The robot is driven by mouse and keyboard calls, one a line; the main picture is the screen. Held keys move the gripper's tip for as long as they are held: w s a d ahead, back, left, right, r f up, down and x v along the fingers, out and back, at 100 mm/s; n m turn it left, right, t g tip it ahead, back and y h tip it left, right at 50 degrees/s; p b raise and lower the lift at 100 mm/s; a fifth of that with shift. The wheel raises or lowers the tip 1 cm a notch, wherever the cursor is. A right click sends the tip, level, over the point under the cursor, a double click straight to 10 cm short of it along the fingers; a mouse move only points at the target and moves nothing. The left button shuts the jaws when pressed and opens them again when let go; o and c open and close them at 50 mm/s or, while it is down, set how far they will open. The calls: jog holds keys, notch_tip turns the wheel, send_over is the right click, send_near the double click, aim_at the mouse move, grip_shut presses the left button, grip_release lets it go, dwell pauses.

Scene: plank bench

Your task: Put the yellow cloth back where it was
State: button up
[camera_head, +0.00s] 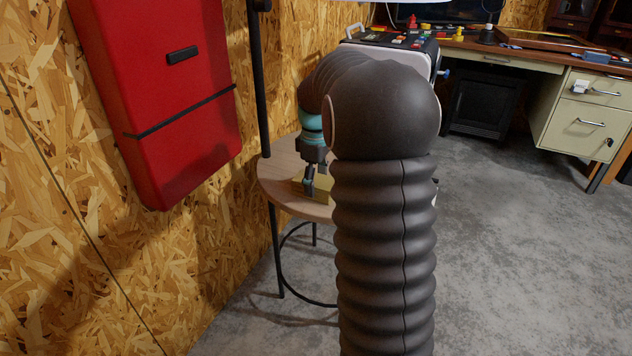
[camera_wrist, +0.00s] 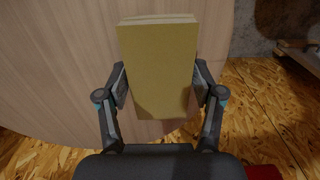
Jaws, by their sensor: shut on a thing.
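The yellow cloth (camera_wrist: 158,60) shows in the wrist view as a neat rectangular block with layered edges at its far end. My gripper (camera_wrist: 160,88) has a finger on each side of it and is shut on it. In the head view the yellow cloth (camera_head: 325,186) shows partly at my gripper (camera_head: 314,186), over the round wooden table (camera_head: 277,172). My own arm hides part of the cloth and table. I cannot tell whether the cloth touches the tabletop.
A red cabinet (camera_head: 165,90) hangs on the chipboard wall at the left, near the table. A black pole (camera_head: 260,80) rises beside the table. A desk (camera_head: 500,52) with a cream drawer unit (camera_head: 588,112) stands at the back right. The concrete floor at right is clear.

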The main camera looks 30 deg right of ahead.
aim_at(316, 179)
jog(key=shift+f, duration=0.15)
jog(key=o, duration=1.1)
notch_tip(316, 179, up, 12)
jog(key=f+p, duration=0.1)
jog(key=s+a+r+m+t, duration=0.1)
jog(key=s+a+r+m, duration=0.1)
jog(key=s+a+r, duration=0.3)
jog(key=s+a+f+m+t, duration=0.2)
jog(key=s+a+f, duration=0.2)
jog(key=s, duration=0.7)
jog(key=s+a+f+m+t, duration=0.2)
jog(key=s+a, duration=0.5)
jog(key=s, duration=0.5)
notch_tip(316, 179, down, 2)
jog(key=shift+a+m+t, duration=0.3)
jog(key=shift+a+m, duration=0.05)
jog(key=shift+m, duration=0.45)
